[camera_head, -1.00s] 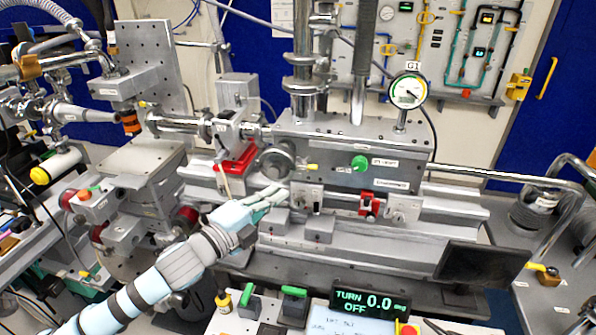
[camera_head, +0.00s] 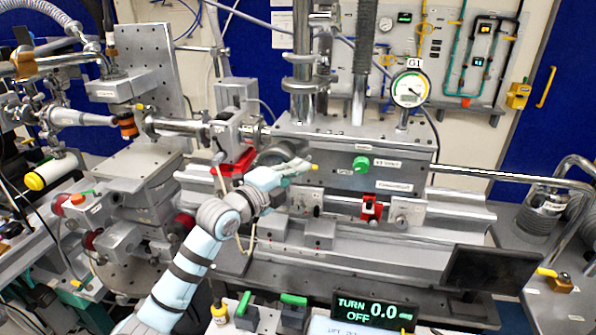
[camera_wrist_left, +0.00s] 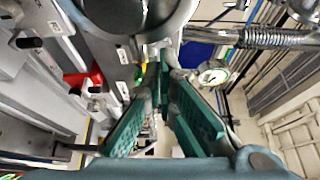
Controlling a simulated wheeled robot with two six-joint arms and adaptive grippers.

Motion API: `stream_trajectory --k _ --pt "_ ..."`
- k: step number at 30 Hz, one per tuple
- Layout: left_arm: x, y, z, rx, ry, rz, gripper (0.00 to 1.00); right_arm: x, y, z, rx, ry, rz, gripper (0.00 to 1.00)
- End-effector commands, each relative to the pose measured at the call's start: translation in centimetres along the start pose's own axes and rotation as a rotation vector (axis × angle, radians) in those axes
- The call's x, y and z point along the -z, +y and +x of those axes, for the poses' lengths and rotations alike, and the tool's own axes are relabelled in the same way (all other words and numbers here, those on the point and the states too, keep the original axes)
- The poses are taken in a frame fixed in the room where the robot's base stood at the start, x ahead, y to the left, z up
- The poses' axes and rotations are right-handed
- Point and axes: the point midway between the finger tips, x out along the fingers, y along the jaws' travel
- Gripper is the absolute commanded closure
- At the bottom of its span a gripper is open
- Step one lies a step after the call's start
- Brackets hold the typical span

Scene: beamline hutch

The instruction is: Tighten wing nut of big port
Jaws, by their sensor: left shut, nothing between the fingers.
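My left gripper (camera_head: 305,165) is in front of the grey machine body, at its round port (camera_head: 272,157). The fingers are together with nothing between them. A small yellow piece (camera_head: 315,167) sits right at the fingertips; I cannot tell whether it is the wing nut or whether they touch. The gripper and hand cover part of the port. In the left wrist view the green-padded fingers (camera_wrist_left: 164,62) converge just below a large round metal part (camera_wrist_left: 125,12), which looks like the port. My right gripper is not in view.
A green knob (camera_head: 361,163) and a red clamp (camera_head: 371,208) are on the machine front to the right. A red bracket (camera_head: 238,163) is close at the left. The gauge (camera_head: 410,89) stands above. A display reads TURN 0.0, OFF (camera_head: 369,309).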

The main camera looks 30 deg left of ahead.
Motion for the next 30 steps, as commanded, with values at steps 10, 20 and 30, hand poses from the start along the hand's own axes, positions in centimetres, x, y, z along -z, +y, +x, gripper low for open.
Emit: stream_trajectory --k 10,20,30 --pt "-2.3 0.4 0.4 -0.002 -0.004 0.001 1.00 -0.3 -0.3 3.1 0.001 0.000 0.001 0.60" --pt "-2.4 0.2 -0.1 -0.006 -0.008 0.003 1.00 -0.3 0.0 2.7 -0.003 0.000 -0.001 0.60" --pt "-1.5 -0.1 -6.0 -0.004 -0.004 0.015 1.00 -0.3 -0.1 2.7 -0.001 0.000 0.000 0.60"
